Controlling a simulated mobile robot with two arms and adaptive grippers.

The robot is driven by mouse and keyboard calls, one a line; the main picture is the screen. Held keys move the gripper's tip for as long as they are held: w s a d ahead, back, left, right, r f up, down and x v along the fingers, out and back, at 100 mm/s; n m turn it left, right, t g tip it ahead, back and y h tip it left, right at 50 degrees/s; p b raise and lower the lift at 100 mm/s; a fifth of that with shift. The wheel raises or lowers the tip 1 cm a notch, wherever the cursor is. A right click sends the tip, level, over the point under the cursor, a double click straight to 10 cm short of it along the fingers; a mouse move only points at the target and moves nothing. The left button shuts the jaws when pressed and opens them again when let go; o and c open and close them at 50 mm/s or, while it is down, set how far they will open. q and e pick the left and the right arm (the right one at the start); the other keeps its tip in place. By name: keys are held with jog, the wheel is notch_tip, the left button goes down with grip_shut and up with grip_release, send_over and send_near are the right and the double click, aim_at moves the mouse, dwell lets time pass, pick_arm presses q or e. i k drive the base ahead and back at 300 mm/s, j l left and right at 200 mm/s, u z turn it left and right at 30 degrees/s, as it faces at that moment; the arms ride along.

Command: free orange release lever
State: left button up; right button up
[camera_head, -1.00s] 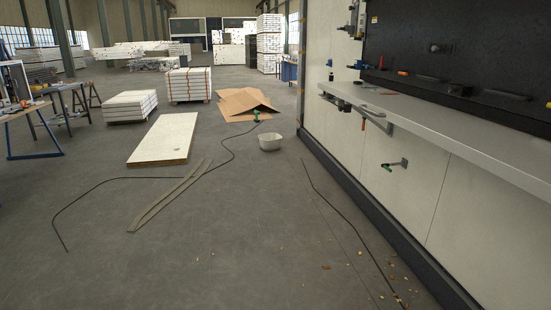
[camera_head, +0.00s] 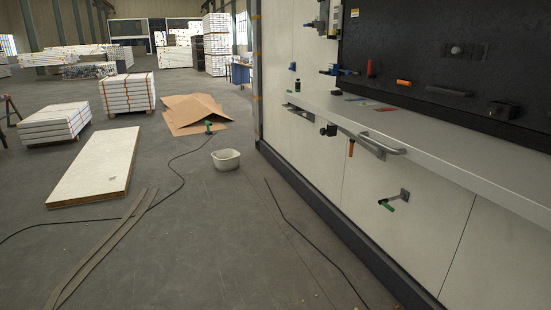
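An orange lever-like handle (camera_head: 351,148) hangs below the front edge of the long grey shelf (camera_head: 430,130) on the right-hand wall, close to a grey metal bar handle (camera_head: 380,143). A second orange piece (camera_head: 404,83) sticks out low on the black back panel (camera_head: 440,40). A small red-orange upright piece (camera_head: 370,68) is farther left on that panel. I cannot tell from the picture which of these is the release lever or what holds it. Neither of my grippers is in view.
A green-handled lever (camera_head: 393,200) juts from the lower white wall. A white tub (camera_head: 226,159), flattened cardboard (camera_head: 195,112), a white slab (camera_head: 97,165) and a black cable (camera_head: 165,190) lie on the floor. Small objects sit on the shelf. Floor between tub and wall is mostly clear.

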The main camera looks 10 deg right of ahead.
aim_at(352, 142)
jog(key=i+j+z, duration=0.3)
jog(key=i+z, duration=0.2)
jog(key=i+j+z, duration=0.5)
jog(key=i, duration=0.15)
